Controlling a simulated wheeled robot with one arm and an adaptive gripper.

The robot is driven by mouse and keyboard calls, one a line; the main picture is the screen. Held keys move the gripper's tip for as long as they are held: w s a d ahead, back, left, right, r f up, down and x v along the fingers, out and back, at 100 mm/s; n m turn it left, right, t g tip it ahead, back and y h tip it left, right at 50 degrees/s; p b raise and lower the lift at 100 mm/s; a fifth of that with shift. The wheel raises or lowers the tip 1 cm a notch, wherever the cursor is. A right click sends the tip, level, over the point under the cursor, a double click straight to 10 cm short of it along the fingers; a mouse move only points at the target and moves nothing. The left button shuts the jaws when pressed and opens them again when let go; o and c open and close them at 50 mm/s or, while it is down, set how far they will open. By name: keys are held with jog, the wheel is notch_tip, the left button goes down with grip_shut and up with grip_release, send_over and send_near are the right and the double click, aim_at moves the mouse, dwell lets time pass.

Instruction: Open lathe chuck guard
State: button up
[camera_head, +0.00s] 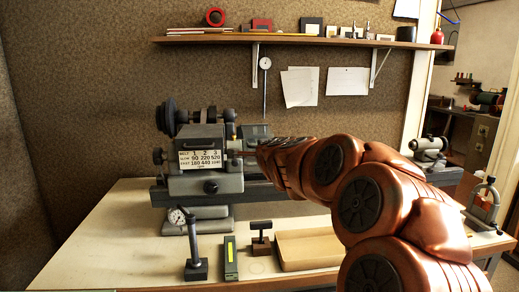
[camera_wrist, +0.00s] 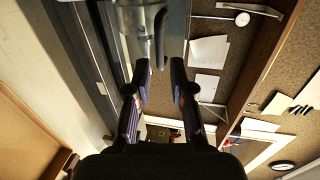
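The lathe (camera_head: 205,183) stands on the bench at left centre, with a speed label on its headstock. A grey cover that looks like the chuck guard (camera_head: 254,131) shows behind my arm. In the wrist view, a grey rounded body (camera_wrist: 136,22) bears a dark curved handle (camera_wrist: 160,38). My gripper (camera_wrist: 160,70) is open, its two fingertips apart, with the handle's end just ahead of and between them. I see no clear contact. In the head view, my arm hides most of the gripper and the chuck area.
A dial gauge on a stand (camera_head: 193,245), a green-yellow block (camera_head: 231,258), a small dark-topped tool (camera_head: 261,240) and a shallow wooden tray (camera_head: 308,248) lie along the bench front. A shelf (camera_head: 300,39) runs above. The bench's left front (camera_head: 110,250) is clear.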

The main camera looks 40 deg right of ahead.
jog(key=shift+x, duration=3.7)
jog(key=shift+a, duration=0.1)
grip_shut()
